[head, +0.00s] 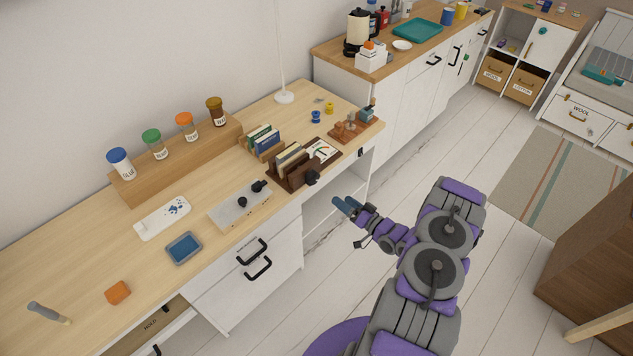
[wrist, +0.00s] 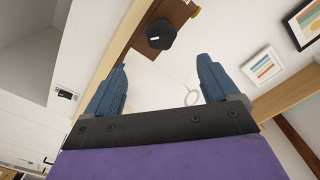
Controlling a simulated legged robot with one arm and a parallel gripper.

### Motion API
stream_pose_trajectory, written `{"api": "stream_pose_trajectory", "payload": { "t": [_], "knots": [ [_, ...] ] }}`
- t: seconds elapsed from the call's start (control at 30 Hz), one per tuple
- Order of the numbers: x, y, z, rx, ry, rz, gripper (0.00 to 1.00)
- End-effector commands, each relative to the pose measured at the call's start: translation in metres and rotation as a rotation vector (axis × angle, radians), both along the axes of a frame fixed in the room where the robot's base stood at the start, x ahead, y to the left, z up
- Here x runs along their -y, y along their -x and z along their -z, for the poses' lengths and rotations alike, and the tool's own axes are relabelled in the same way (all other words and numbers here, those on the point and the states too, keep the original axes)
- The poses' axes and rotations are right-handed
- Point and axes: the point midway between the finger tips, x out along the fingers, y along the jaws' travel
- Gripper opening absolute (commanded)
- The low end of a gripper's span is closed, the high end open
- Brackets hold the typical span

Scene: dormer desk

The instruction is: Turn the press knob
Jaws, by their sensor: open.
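The press knob (head: 312,178) is a black, faceted knob on the front of a dark brown wooden press (head: 278,177) at the desk's front edge. The press holds several upright books or boards. In the wrist view the knob (wrist: 161,34) shows a small white mark and lies ahead of the fingertips, near the top. My gripper (head: 345,205) is open and empty, out in front of the desk edge, a short way right of and below the knob in the head view. In the wrist view its two blue fingers (wrist: 163,78) stand wide apart, and nothing touches them.
A grey plate with black knobs (head: 240,207) lies left of the press. A small wooden stand (head: 350,128) is at the desk's right end. Drawers with black handles (head: 252,252) are below the desktop. The floor (head: 330,290) beside my arm is clear.

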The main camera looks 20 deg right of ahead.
Motion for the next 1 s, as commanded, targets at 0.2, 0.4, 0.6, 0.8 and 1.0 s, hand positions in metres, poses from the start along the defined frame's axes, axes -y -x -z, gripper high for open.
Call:
{"api": "stream_pose_trajectory", "payload": {
  "t": [0.2,0.4,0.6,0.8,1.0],
  "knots": [
    [-0.016,-0.04,0.002,0.0,0.003,-0.005,0.88],
    [-0.03,-0.076,0.002,0.0,0.001,-0.004,0.88],
    [-0.041,-0.108,0.001,0.002,-0.001,-0.004,0.88],
    [-0.046,-0.127,0.0,0.002,0.0,-0.001,0.88],
    [-0.047,-0.132,0.0,0.0,-0.001,0.001,0.88]
  ]
}}
